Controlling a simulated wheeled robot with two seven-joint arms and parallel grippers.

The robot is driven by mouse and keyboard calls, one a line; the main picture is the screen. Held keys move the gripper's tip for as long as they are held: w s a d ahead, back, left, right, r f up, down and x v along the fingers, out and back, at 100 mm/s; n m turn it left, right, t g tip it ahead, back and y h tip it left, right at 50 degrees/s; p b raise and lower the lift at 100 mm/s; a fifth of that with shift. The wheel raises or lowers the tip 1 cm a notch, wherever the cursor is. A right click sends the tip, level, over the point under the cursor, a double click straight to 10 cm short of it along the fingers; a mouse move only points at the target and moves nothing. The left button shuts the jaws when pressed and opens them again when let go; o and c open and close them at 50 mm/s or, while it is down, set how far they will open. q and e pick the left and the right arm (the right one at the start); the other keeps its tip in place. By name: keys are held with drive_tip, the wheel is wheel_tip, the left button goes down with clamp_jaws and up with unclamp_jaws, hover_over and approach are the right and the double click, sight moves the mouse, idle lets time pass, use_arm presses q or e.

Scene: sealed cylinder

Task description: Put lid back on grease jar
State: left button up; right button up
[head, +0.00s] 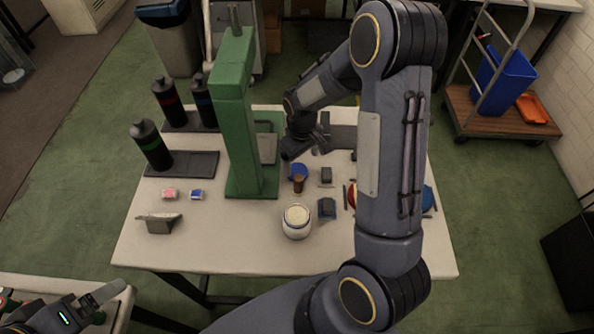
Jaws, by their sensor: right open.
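The grease jar (297,221) stands upright near the front middle of the white table, with a pale cream top facing up and no lid on it. A small blue round piece (298,171) lies behind a small brown cylinder, just below my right gripper; I cannot tell for sure whether it is the lid. My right gripper (304,151) is open and points down above the table behind the jar, apart from it. My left gripper (100,299) is at the lower left, over another table, far from the jar; its jaw state is unclear.
A green press (239,120) stands left of the jar. Dark bottles (151,145) stand at the back left. Small dark blocks (326,208) lie right of the jar. My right arm hides part of the table's right side, including red and blue items.

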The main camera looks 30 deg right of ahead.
sight(300, 169)
drive_tip(key=f+p, duration=0.1)
drive_tip(key=f, duration=0.4)
drive_tip(key=shift+a+f, duration=0.1)
drive_tip(key=shift+a, duration=0.1)
drive_tip(key=c, duration=1)
